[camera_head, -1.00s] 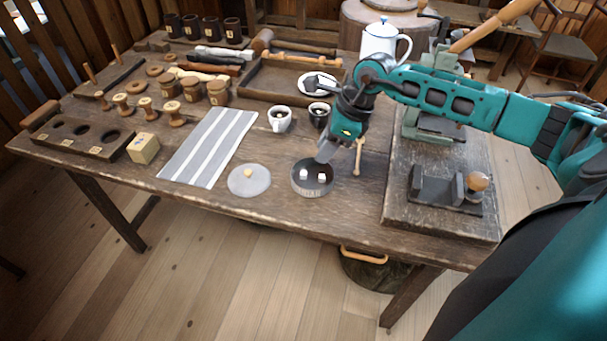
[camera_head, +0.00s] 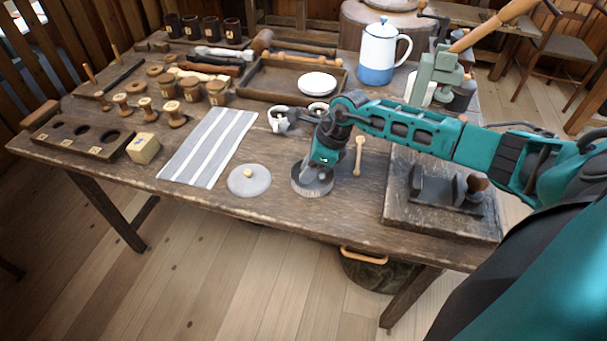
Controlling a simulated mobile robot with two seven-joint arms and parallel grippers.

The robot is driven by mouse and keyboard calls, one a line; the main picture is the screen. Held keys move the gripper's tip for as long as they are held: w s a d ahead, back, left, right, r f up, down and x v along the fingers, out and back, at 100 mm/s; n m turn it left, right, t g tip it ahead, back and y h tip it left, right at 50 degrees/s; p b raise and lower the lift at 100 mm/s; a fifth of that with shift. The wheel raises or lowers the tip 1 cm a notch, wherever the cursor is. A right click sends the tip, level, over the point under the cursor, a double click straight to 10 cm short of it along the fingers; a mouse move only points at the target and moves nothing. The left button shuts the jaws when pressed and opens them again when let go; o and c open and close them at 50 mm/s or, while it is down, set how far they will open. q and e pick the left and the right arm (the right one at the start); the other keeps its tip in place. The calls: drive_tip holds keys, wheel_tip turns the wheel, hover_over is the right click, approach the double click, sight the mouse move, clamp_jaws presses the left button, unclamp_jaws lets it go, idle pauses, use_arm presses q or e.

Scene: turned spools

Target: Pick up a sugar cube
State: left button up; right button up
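The round dark sugar dish (camera_head: 314,193) stands near the front middle of the table. My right gripper (camera_head: 309,174) points down into it, with its fingertips at or just above the dish floor. The sugar cubes in the dish are hidden behind the gripper now. I cannot tell whether the fingers are open or closed, or whether a cube is between them. My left gripper is not in view.
A grey round lid with a pale knob (camera_head: 249,181) lies left of the dish. A wooden spoon (camera_head: 359,158) lies right of it. A white cup (camera_head: 278,122) stands behind, with another partly hidden by my arm. A striped cloth (camera_head: 208,148) lies left.

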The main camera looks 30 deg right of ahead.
clamp_jaws()
drive_tip(key=shift+r, duration=0.1)
